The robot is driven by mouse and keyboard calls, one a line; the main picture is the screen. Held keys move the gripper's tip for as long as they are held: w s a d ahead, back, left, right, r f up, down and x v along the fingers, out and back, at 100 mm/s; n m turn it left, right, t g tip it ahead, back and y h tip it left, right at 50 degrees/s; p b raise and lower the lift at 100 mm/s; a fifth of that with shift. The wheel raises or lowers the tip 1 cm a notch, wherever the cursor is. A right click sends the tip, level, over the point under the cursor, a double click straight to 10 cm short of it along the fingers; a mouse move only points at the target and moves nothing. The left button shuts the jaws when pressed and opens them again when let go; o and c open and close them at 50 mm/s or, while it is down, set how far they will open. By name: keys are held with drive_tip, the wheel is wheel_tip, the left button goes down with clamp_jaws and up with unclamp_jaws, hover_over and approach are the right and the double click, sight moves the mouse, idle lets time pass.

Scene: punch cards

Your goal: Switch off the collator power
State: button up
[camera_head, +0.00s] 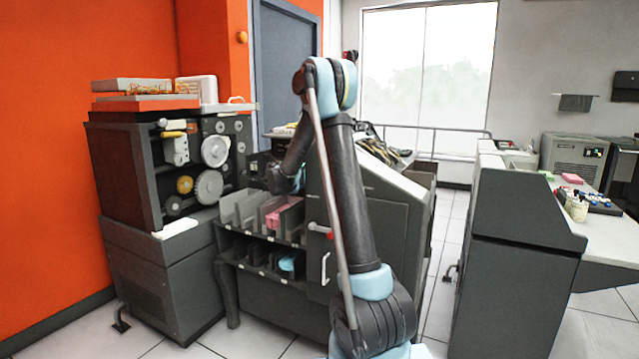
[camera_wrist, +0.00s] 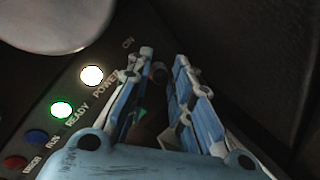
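The wrist view shows a dark control panel (camera_wrist: 112,62) with a lit white lamp (camera_wrist: 92,75) labelled POWER and a lit green lamp (camera_wrist: 62,109) labelled READY. An ON label (camera_wrist: 128,43) is near the top. My gripper (camera_wrist: 164,58) is open, its two fingers apart just right of the POWER and ON labels. A small dark brownish part (camera_wrist: 158,72) shows between the fingers; I cannot tell whether it is the switch or whether they touch it. In the head view, my arm reaches to the dark grey machine with card pockets (camera_head: 385,215), and the fingertips are hard to make out.
In the wrist view a blue lamp (camera_wrist: 36,137) and a red lamp (camera_wrist: 14,162) look unlit, and a round metal disc (camera_wrist: 55,18) is close by. A dark reel machine (camera_head: 165,270) stands left. A grey cabinet (camera_head: 515,260) stands right, with clear floor between.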

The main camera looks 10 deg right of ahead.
clamp_jaws()
drive_tip(key=shift+a+f+m+t+h, duration=0.1)
drive_tip(key=shift+f+m+t+h, duration=0.45)
drive_tip(key=shift+t+h, duration=0.6)
drive_tip(key=shift+f+m+t+h, duration=0.45)
drive_tip(key=shift+f+t+h, duration=0.25)
drive_tip(key=shift+h, duration=0.75)
drive_tip(key=shift+s, duration=0.1)
